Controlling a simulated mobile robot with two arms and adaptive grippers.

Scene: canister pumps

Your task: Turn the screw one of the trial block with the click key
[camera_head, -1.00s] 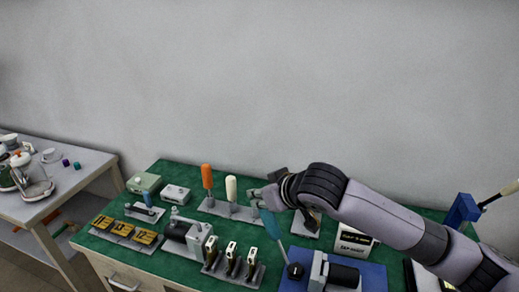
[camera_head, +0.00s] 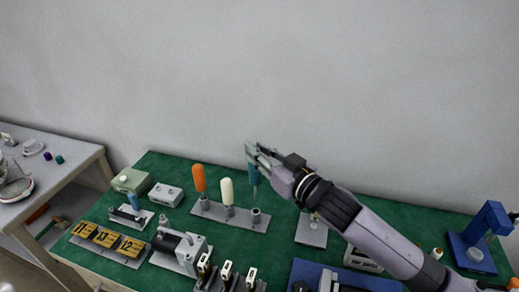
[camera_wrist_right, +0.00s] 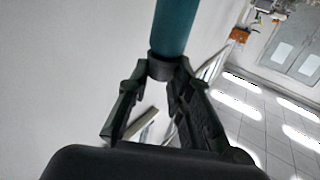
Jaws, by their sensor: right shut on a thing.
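My right gripper (camera_head: 256,158) is shut on a teal-handled tool (camera_head: 253,178), probably the click key, and holds it roughly upright above the table. Its thin lower part points down toward the empty third holder (camera_head: 256,213) of a grey rack; I cannot tell whether it touches. In the right wrist view, the fingers (camera_wrist_right: 160,85) close around the dark collar of the teal handle (camera_wrist_right: 174,28). I cannot tell for certain which thing is the trial block; a small grey plate with a post (camera_head: 311,232) stands right of the rack. Screw one cannot be made out. My left gripper is out of view.
The grey rack (camera_head: 213,211) also holds an orange-handled tool (camera_head: 199,179) and a cream-handled tool (camera_head: 227,191). A blue stand (camera_head: 487,222) is at right.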

